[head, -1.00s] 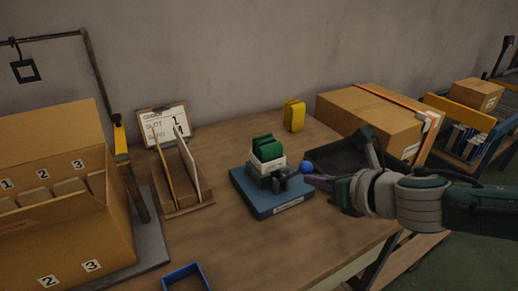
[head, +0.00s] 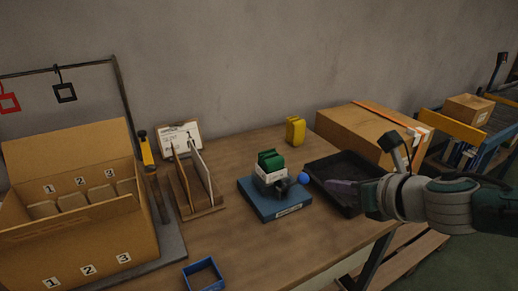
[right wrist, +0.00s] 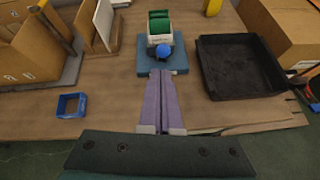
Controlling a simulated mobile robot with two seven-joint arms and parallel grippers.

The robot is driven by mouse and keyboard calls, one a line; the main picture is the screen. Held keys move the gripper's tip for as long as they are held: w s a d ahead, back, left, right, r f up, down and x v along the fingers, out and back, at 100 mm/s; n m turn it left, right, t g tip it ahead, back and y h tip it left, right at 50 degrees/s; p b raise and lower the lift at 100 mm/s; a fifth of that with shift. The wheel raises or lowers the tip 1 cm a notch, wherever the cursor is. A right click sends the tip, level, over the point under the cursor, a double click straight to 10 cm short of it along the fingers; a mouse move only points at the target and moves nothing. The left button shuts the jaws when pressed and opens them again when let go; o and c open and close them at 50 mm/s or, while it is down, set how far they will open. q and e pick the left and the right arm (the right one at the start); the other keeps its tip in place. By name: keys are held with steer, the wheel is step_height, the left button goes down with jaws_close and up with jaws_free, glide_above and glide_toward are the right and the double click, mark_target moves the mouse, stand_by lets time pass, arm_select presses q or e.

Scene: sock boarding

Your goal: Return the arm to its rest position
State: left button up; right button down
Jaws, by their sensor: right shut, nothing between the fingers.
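My right gripper (head: 342,185) is shut and empty, its purple fingers together; they also show in the right wrist view (right wrist: 160,98). It points left over the front part of the black tray in the head view. Its tips are apart from the blue-based fixture (head: 275,205), which has a blue ball knob (head: 303,178) and a white-banded green folded item (head: 270,163) on it. In the right wrist view the fixture lies just beyond the fingertips. My left gripper is not in view.
A black tray (head: 320,169) sits right of the fixture. A large cardboard box (head: 365,132) stands behind it. A numbered compartment carton (head: 100,247), a wooden rack (head: 207,209), a small blue open box (head: 204,277) and a yellow item (head: 295,131) are on the table. Bare tabletop lies front and centre.

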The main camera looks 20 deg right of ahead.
steer(key=shift+w+d, duration=0.1)
steer(key=shift+w, duration=0.05)
steer(key=s+a+m+g+h, duration=0.2)
steer(key=s+a+m, duration=0.7)
steer(key=m, duration=0.7)
steer(key=s+a+r+m+g+y, duration=0.1)
steer(key=s+a+r+m+g, duration=0.15)
steer(key=s+m, duration=0.55)
steer(key=s+a+r+m+g+y, duration=0.1)
steer(key=s+r+m+g, duration=0.15)
steer(key=s+m, duration=0.55)
step_height(320, 180, up, 32)
steer(key=s+g+p, duration=0.1)
steer(key=p, duration=3)
steer(key=shift+a+f+m+p, duration=0.15)
steer(key=shift+a+m+p, duration=0.15)
steer(key=shift+m, duration=0.1)
